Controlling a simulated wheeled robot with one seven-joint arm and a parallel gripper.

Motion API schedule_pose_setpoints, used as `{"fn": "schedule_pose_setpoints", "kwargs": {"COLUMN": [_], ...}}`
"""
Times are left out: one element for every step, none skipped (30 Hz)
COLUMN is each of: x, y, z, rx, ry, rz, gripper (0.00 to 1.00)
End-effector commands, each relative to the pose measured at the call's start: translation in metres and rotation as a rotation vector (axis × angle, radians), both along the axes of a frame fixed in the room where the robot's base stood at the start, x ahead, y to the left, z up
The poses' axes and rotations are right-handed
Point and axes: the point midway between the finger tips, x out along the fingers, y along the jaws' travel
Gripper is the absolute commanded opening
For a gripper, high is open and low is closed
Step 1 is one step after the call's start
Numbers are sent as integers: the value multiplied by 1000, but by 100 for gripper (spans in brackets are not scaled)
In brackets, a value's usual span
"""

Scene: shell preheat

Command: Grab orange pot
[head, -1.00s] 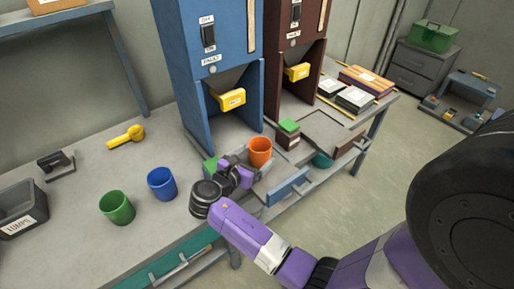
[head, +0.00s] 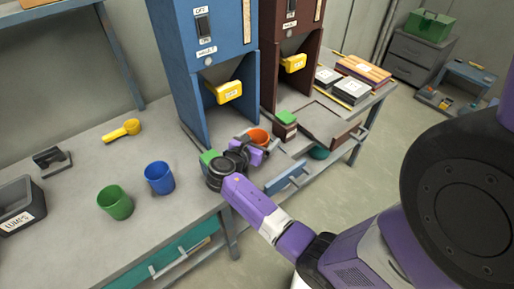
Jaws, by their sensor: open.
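The orange pot (head: 260,136) stands on the bench in front of the two dispenser cabinets, near the front edge. Its rim and upper part show; my gripper hides the lower part. My gripper (head: 256,147) is at the near side of the pot, its purple and dark parts overlapping it in the picture. The jaws are open; whether the fingers are around the pot or just beside it, I cannot tell. The blue pot (head: 159,177) and green pot (head: 115,202) stand upright to the left.
The blue cabinet (head: 176,76) and brown cabinet (head: 271,82) stand close behind. A green-topped block (head: 285,120) is right of the pot, and a green block (head: 208,157) is left of my wrist. A yellow scoop (head: 122,131) lies left. Bench space between scoop and blue pot is clear.

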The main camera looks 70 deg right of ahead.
Motion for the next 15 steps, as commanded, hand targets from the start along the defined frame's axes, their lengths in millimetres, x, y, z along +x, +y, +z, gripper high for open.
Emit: {"fn": "schedule_pose_setpoints", "kwargs": {"x": [0, 0, 0, 0, 0, 0, 0, 0, 0, 0, 0, 0, 0, 0, 0], "y": [0, 0, 0, 0, 0, 0, 0, 0, 0, 0, 0, 0, 0, 0, 0], "z": [0, 0, 0, 0, 0, 0, 0, 0, 0, 0, 0, 0, 0, 1, 1], "rx": [0, 0, 0, 0, 0, 0, 0, 0, 0, 0, 0, 0, 0, -1, -1], "ry": [0, 0, 0, 0, 0, 0, 0, 0, 0, 0, 0, 0, 0, 0, 0], "rz": [0, 0, 0, 0, 0, 0, 0, 0, 0, 0, 0, 0, 0, 0, 0], "gripper": [92, 92, 84, 78, 72, 64, 59, 53, 45, 39, 33, 25, 19, 16, 16]}}
